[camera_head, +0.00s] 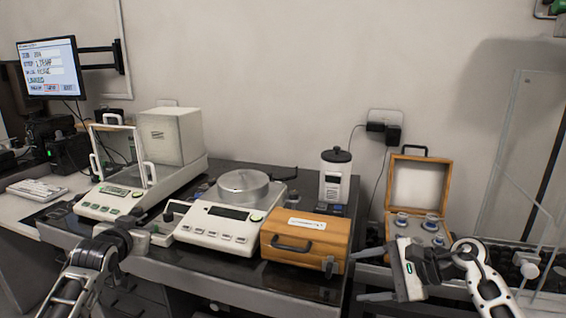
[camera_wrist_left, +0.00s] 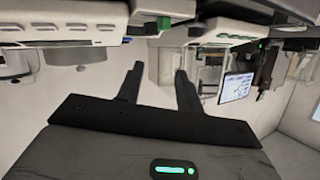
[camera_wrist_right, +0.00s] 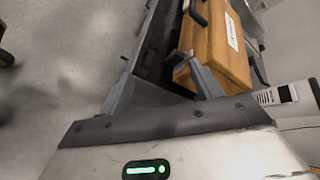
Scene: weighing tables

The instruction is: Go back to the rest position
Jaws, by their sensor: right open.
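My left gripper (camera_head: 170,222) is in front of the table, close to the front edge between the two balances. In the left wrist view its two fingers (camera_wrist_left: 160,80) stand apart with nothing between them. My right gripper (camera_head: 358,275) is just right of the closed wooden case (camera_head: 306,238), in front of the open wooden box. Its fingers point left and are apart and empty, as the right wrist view (camera_wrist_right: 160,88) also shows. In that view the wooden case (camera_wrist_right: 225,50) lies beyond the fingers.
A balance with a glass draft shield (camera_head: 105,200) and a balance with a round pan (camera_head: 215,232) stand on the dark table (camera_head: 260,286). An open wooden box (camera_head: 444,190) of weights is at right. A clear panel (camera_head: 515,150) and a monitor (camera_head: 50,68) flank the scene.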

